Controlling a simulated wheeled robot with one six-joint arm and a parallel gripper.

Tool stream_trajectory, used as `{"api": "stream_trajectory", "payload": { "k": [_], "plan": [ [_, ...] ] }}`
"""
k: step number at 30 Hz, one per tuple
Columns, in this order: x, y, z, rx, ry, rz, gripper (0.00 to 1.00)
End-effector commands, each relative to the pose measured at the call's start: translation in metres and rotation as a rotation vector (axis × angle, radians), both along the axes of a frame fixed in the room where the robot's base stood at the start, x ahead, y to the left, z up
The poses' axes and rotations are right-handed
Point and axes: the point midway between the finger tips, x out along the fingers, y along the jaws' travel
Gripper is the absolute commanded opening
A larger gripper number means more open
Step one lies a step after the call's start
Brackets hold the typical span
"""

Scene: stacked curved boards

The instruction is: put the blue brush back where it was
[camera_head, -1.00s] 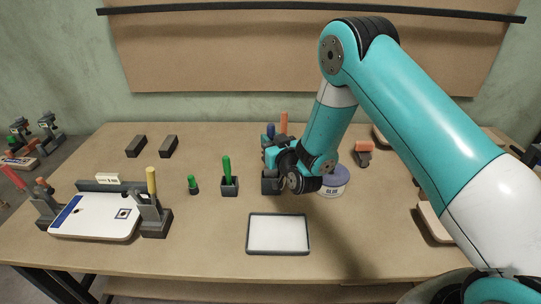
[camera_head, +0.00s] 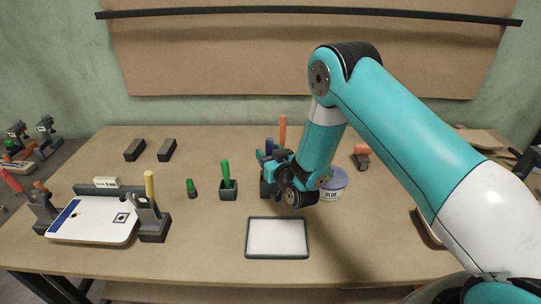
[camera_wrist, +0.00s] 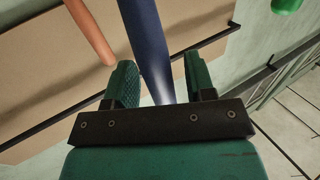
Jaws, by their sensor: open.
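The blue brush shows as a blue handle (camera_head: 269,146) standing upright at the dark holder (camera_head: 265,188) in the middle of the table. In the wrist view the blue handle (camera_wrist: 148,45) passes between the two fingers of my gripper (camera_wrist: 160,78), with space beside it. My gripper is open around the handle; it also shows in the head view (camera_head: 274,161), in front of the holder. The brush's lower end is hidden, so I cannot tell how deep it sits.
An orange handle (camera_head: 283,130) stands close behind the blue one. A green brush (camera_head: 226,172) stands in its own holder (camera_head: 228,191) to the left. A tub (camera_head: 333,185) with a blue label is close to my wrist on the right. A white tray (camera_head: 277,238) lies in front.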

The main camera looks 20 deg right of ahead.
Motion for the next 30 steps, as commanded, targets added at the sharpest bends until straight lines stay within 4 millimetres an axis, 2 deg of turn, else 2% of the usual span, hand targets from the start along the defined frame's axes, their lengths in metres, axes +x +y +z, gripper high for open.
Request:
{"api": "stream_trajectory", "payload": {
  "k": [2,5,15,21,26,30],
  "plan": [
    [0.000,0.000,0.004,0.000,0.000,0.000,0.50],
    [-0.009,-0.001,0.000,0.001,0.002,0.000,0.50],
    [-0.080,-0.013,-0.002,0.000,0.003,0.001,0.50],
    [-0.110,-0.018,-0.001,0.001,0.001,0.000,0.50],
    [-0.116,-0.017,0.005,0.006,0.021,0.003,0.50],
    [-0.109,-0.006,0.021,0.028,0.149,0.024,0.50]
  ]
}}
